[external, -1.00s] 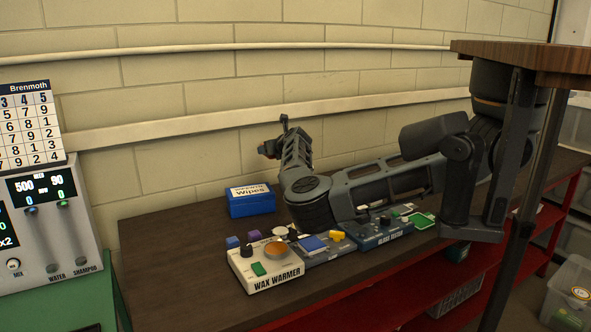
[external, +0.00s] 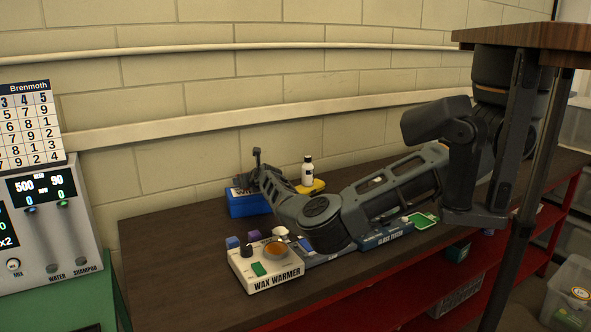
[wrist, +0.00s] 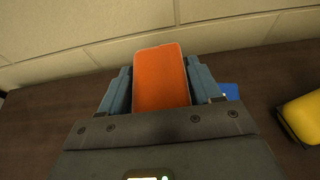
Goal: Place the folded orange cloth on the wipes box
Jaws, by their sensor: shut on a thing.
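The folded orange cloth (wrist: 161,78) stands between the two blue-grey fingers of my gripper (wrist: 160,92) in the wrist view. The gripper is shut on it. The blue wipes box (external: 248,204) sits on the dark bench near the wall in the external view, its white-labelled top partly covered by my arm's end. In the wrist view a small blue patch of the box (wrist: 230,91) shows just right of the gripper; the rest is hidden behind gripper and cloth. The cloth cannot be made out in the external view. I cannot tell whether it touches the box.
A yellow object (external: 317,186) with a white bottle (external: 307,170) by it stands right of the box; yellow also shows in the wrist view (wrist: 302,117). The wax warmer (external: 266,268) and other devices line the front. The bench left of the box is clear.

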